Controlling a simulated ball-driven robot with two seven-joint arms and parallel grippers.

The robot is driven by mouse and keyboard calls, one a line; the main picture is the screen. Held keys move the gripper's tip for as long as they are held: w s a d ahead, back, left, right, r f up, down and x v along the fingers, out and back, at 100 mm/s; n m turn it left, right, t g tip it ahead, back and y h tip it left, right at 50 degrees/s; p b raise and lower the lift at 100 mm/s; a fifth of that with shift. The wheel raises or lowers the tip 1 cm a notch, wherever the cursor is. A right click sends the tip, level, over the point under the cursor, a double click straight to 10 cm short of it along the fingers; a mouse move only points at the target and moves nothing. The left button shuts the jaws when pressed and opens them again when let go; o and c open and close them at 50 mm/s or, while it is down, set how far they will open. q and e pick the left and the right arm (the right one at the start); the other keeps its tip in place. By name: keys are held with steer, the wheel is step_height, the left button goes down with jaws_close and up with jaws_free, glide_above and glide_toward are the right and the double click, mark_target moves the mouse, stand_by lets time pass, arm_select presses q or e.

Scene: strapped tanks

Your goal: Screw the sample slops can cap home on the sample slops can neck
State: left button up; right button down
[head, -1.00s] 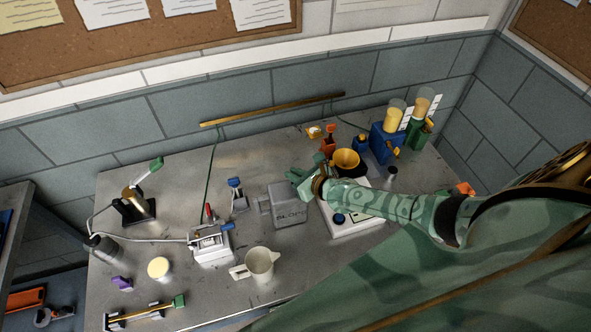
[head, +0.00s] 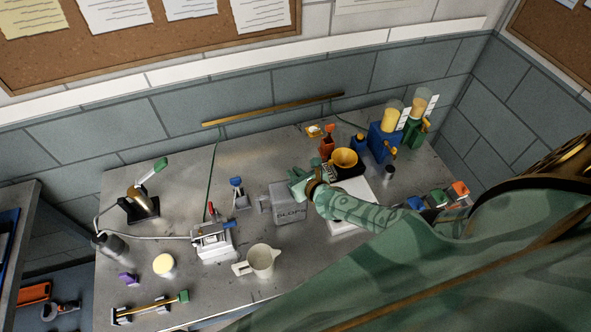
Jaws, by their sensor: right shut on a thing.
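The sample slops can (head: 288,207) is a grey box-shaped can with lettering on its front, standing upright mid-table. My right gripper (head: 297,180) is at the can's top, toward its back right corner, and is shut. The sample slops can cap and neck are hidden behind the green fingers, so I cannot tell how the cap sits on the neck. My left gripper is not in view.
A white jug (head: 261,260) stands in front of the can. A clamp device (head: 212,243) is to its left.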

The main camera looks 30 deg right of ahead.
steer(key=shift+r+m+h+p, duration=0.15)
steer(key=shift+m+h+p, duration=0.25)
steer(key=shift+p, duration=0.05)
steer(key=shift+m+h+p, duration=0.5)
steer(key=shift+m+h, duration=0.4)
steer(key=shift+d+m+g+h, duration=0.1)
steer(key=shift+m+g+h, duration=0.2)
steer(key=shift+m+h, duration=0.4)
steer(key=shift+s+d+m+h, duration=0.15)
steer(key=shift+m+h, duration=0.15)
steer(key=shift+h, duration=0.2)
steer(key=shift+f, duration=0.2)
